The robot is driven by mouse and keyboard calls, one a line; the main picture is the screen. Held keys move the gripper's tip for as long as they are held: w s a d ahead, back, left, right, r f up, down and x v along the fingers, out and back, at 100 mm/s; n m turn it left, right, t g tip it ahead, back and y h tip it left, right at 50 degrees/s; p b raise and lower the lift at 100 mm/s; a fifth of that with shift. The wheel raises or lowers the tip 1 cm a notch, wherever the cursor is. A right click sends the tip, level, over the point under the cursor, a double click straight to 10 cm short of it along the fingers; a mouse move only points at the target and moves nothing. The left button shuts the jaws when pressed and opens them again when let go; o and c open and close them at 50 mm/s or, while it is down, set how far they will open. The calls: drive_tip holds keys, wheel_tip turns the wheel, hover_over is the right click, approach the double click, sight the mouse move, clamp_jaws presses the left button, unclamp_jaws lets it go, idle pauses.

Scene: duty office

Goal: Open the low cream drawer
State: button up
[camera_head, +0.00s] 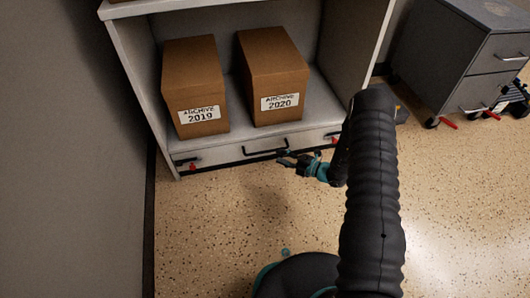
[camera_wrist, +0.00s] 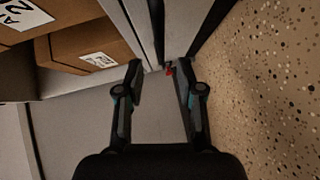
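The low cream drawer (camera_head: 228,156) is the bottom front of the cream shelf unit and looks flush with it. A black bar handle (camera_head: 265,150) sits at its middle. My gripper (camera_head: 287,160) is just in front of the drawer, close to the right end of the handle; I cannot tell whether it touches. In the wrist view my gripper (camera_wrist: 160,70) has its fingers apart, with the drawer front (camera_wrist: 181,25) beyond the tips. A small red part (camera_wrist: 169,70) shows near the right fingertip. No clear grip on the handle is visible.
Two brown archive boxes, 2019 (camera_head: 196,85) and 2020 (camera_head: 273,75), stand on the shelf (camera_head: 235,128) above the drawer. Red parts (camera_head: 192,166) show near the drawer's ends. A grey cabinet (camera_head: 460,60) stands at right. The speckled floor (camera_head: 215,215) before the drawer is clear.

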sight(267, 151)
drive_tip(key=x, duration=0.7)
drive_tip(key=shift+a+b, duration=0.1)
drive_tip(key=shift+b, duration=0.25)
clamp_jaws()
